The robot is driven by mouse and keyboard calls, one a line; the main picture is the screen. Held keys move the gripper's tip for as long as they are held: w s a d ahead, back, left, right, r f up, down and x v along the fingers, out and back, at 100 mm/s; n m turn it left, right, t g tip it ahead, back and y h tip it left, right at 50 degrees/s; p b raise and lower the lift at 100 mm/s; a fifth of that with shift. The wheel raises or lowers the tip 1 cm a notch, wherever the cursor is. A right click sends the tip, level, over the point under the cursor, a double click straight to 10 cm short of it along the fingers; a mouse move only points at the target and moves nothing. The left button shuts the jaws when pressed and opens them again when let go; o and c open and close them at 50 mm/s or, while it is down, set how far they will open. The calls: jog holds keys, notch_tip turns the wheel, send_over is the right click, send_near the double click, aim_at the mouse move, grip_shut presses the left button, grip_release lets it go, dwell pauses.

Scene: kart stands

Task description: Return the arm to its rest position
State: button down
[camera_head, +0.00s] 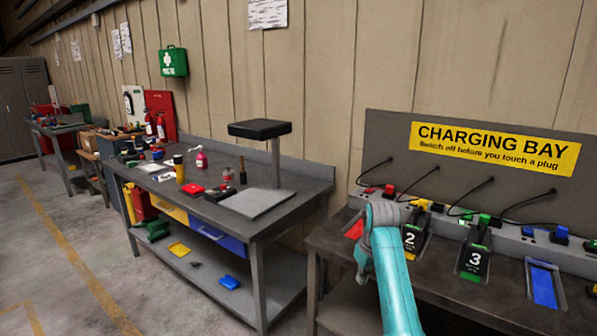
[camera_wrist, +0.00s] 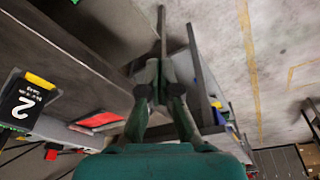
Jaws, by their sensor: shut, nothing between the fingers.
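My teal arm (camera_head: 392,275) reaches up over the front of the charging bench in the head view, with its grey wrist joint (camera_head: 381,218) next to the number 2 unit.
The charging bench (camera_head: 345,240) holds a black number 2 unit (camera_head: 412,238), a number 3 unit (camera_head: 474,260) and a blue pad (camera_head: 544,285). A grey workbench (camera_head: 262,228) with tools stands left. The concrete floor (camera_head: 60,270) at far left is open.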

jog(key=s+f+t, duration=0.1)
jog(key=s+f, duration=0.3)
jog(key=f, duration=0.4)
jog(key=s+f+m+t, duration=0.1)
jog(key=s+f, duration=0.2)
jog(key=f, duration=0.4)
jog(key=s+f+t, duration=0.1)
jog(key=s+f, duration=0.3)
jog(key=f, duration=0.4)
jog(key=s+f+m+t, duration=0.1)
jog(key=s+f, duration=0.4)
jog(key=s, duration=0.4)
jog(key=s+f+t, duration=0.2)
jog(key=s+f, duration=0.2)
jog(key=s, duration=0.4)
jog(key=s+r+m+t, duration=0.1)
jog(key=s+r+t, duration=0.25)
jog(key=s, duration=1.85)
jog(key=s+r+t, duration=0.1)
jog(key=s+r, duration=0.7)
jog(key=r, duration=0.2)
jog(key=s+r+m+t, duration=0.1)
jog(key=s+r, duration=0.7)
jog(key=r, duration=0.3)
jog(key=shift+d+t+h, duration=0.2)
jog(key=shift+t+h, duration=0.1)
jog(key=shift+t, duration=0.05)
